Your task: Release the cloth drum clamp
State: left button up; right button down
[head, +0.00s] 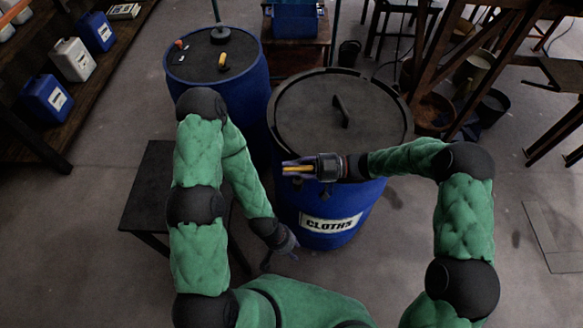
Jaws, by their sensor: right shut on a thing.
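The blue cloth drum (335,237), labelled "CLOTHS", stands upright in the middle of the head view. Its dark lid (315,108) carries a raised handle and lies flat on top. A clamp ring (388,84) runs around the lid's edge. My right gripper (291,169) reaches in from the right over the front left of the rim. It is shut on a yellow piece (298,168), which looks like the clamp's lever. The gripper hides part of the rim there. My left gripper (290,252) hangs low at the drum's left front, apparently empty; its fingers are too small to read.
A second blue drum (235,98) with small items on its top stands behind left. A low dark table (150,190) is at the left, near my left arm. Shelves with jugs (73,60) line the far left.

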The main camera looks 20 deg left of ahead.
aim_at(292, 167)
jog(key=shift+r+n+g+h, duration=0.15)
jog(key=shift+n+g+h, duration=0.2)
jog(key=shift+g, duration=0.25)
jog(key=c, duration=1.1)
grip_release()
notch_tip(292, 167, up, 10)
jog(key=shift+f, duration=0.1)
